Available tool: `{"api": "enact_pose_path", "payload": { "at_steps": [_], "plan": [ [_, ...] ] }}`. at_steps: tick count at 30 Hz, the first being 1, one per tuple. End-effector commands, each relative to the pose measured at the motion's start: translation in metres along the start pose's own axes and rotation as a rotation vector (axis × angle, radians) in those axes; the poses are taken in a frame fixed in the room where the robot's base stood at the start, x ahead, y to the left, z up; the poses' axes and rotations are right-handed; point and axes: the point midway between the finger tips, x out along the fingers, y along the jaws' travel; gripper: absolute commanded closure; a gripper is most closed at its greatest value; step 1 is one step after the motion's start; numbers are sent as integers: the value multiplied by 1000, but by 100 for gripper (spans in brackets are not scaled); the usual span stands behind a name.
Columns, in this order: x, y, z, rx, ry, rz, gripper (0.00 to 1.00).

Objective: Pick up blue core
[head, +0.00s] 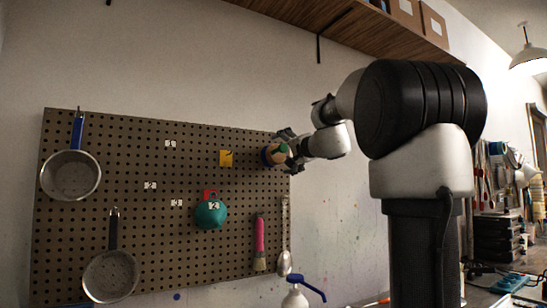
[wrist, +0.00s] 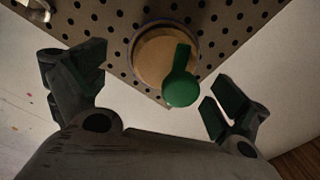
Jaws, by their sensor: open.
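A round piece with a dark blue rim, tan face and green knob (head: 267,155) hangs at the right edge of the pegboard (head: 120,160). Its blue rim is the only blue that I see on it, and I cannot tell any separate core. In the wrist view its tan face (wrist: 150,62) and green knob (wrist: 181,88) lie between my open fingers. My gripper (head: 287,150) is at the piece in the head view. My gripper (wrist: 160,80) is open, with a finger on each side, apart from the piece.
A teal round piece with a red top (head: 210,214) hangs lower on the board. Two pans (head: 71,175), a pink-handled brush (head: 259,242) and a spoon (head: 284,262) also hang there. A wooden shelf (head: 340,25) runs above. A white bottle with a blue pump (head: 295,298) stands below.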

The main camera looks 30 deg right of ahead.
Motion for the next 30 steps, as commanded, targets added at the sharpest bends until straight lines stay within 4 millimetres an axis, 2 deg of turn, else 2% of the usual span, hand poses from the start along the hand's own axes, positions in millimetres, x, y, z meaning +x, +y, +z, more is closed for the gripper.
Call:
{"api": "enact_pose_path", "payload": {
  "at_steps": [3,6,14,21,30],
  "plan": [
    [21,0,1,-1,-3,1,2],
    [31,-1,1,0,-2,0,2],
    [35,-1,0,-1,-1,0,2],
    [34,-1,1,-1,-1,1,41],
    [34,-1,1,-2,-1,1,42]
  ]
}}
